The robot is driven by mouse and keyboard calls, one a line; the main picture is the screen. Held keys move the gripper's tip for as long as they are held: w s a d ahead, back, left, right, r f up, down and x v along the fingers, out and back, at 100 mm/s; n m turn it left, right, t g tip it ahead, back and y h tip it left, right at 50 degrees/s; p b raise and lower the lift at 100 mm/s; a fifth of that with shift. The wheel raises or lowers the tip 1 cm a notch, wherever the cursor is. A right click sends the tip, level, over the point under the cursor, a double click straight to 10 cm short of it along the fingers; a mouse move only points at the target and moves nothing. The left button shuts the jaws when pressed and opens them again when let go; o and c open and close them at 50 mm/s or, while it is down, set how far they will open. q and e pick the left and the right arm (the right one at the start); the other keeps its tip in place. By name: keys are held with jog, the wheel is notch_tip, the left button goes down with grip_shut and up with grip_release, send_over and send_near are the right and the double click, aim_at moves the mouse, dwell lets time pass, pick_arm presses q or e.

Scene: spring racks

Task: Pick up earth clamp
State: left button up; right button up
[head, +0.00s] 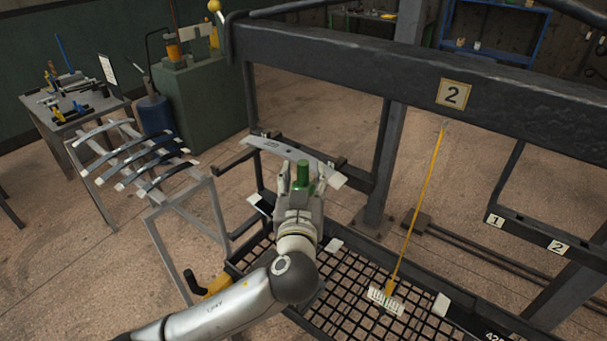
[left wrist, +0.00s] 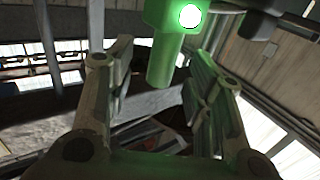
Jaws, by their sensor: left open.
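A green upright piece (head: 303,171), which looks like the earth clamp, shows in the head view at the curved grey leaf spring (head: 270,147). My left gripper (head: 302,181) is open, with its fingers on either side of the green piece. In the left wrist view the green piece (left wrist: 163,58) hangs down between the open fingers (left wrist: 160,75), with a bright white light on its upper part. Gaps show between it and both fingers. Its grip on the spring is mostly hidden. My right gripper is not in view.
A dark rack beam (head: 380,70) with a "2" plate crosses the scene. A stand with several leaf springs (head: 130,160) is at the left.

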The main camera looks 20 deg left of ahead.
aim_at(303, 174)
pick_arm(q)
jog(key=shift+p+x, duration=0.5)
jog(key=shift+x, duration=1.05)
jog(key=shift+f, duration=0.1)
jog(key=shift+s, duration=0.1)
jog(key=shift+c, duration=1.1)
grip_shut()
